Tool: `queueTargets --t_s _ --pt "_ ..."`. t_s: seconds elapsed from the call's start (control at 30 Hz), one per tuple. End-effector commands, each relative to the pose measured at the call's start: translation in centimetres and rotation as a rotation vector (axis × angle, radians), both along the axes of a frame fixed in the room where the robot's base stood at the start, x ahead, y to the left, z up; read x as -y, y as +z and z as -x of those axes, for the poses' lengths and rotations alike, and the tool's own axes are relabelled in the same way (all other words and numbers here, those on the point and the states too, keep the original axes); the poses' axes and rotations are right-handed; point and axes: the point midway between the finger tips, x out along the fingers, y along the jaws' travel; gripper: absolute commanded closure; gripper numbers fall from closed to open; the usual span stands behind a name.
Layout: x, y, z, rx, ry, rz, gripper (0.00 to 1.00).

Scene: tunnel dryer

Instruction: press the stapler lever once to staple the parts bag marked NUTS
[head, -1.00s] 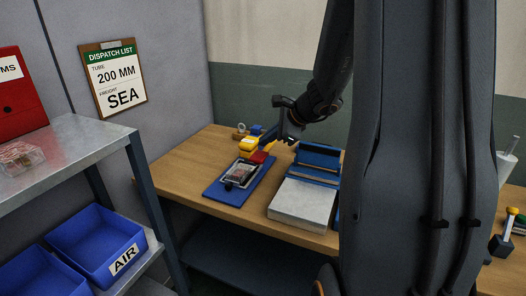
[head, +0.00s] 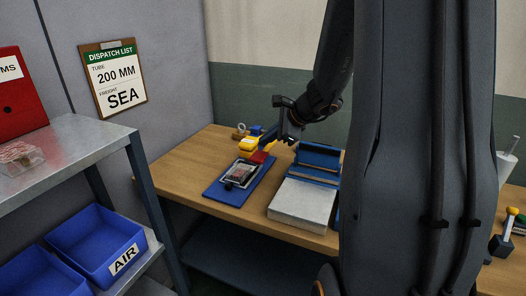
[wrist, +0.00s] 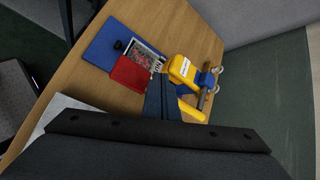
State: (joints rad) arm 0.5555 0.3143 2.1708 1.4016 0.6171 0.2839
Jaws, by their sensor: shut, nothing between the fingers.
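The yellow stapler (head: 249,145) stands at the back of the wooden bench. In the wrist view its yellow body with a white label (wrist: 181,67) and a yellow bar (wrist: 191,110) show. Contact is unclear.
A red block or card (wrist: 131,74) lies beside the bag. A blue device with a pale slab (head: 300,203) stands right of the mat. A tape roll (head: 240,130) is behind the stapler. A metal shelf (head: 75,150) with blue bins (head: 105,241) is at the left.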

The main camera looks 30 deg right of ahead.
Motion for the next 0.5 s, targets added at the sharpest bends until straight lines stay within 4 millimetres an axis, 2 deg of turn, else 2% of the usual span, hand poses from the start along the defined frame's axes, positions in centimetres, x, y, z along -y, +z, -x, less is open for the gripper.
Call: queueTargets --t_s 0.5 --pt "-0.03 -0.88 0.03 0.000 0.000 0.000 1.00"
